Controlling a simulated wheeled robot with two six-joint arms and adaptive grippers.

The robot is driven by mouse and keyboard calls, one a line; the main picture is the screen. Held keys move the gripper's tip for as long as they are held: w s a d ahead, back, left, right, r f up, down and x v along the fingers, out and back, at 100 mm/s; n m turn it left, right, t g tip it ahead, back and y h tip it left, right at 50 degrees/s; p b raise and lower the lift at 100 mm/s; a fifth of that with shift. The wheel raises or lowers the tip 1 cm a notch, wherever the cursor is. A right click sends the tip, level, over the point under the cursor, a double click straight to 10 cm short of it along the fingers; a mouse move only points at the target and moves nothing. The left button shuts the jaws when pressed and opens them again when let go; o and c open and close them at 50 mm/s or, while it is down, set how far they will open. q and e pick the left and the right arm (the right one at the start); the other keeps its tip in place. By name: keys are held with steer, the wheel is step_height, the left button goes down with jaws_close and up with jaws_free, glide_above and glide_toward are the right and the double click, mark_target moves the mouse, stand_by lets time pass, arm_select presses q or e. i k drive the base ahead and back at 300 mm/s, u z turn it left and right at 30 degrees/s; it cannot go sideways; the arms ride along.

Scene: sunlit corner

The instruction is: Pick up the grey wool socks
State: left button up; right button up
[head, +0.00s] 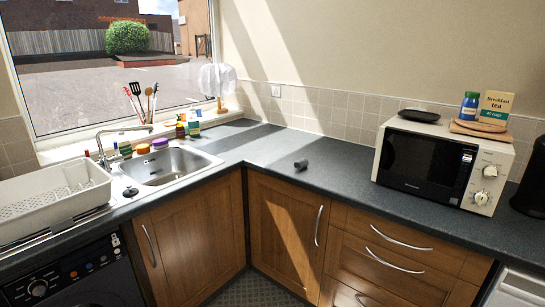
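A small dark grey rolled bundle, which looks like the grey wool socks (301,164), lies on the dark countertop in the head view. It sits right of the sink and left of the microwave, close to the front edge, with bare counter around it. It is small in the picture, so its knit does not show. Neither of my grippers is in the head view.
A white microwave (397,170) stands to the right, with a dark dish, a jar and a tea box on top. A sink (178,166) and a white dish rack (52,203) are on the left. The countertop (272,153) near the corner is clear. Cupboards and drawers front the counter.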

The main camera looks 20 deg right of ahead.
mark_target(302, 162)
steer(key=z, duration=0.2)
steer(key=i, duration=1.1)
steer(key=z, duration=1.25)
steer(key=i, duration=0.75)
steer(key=z, duration=0.8)
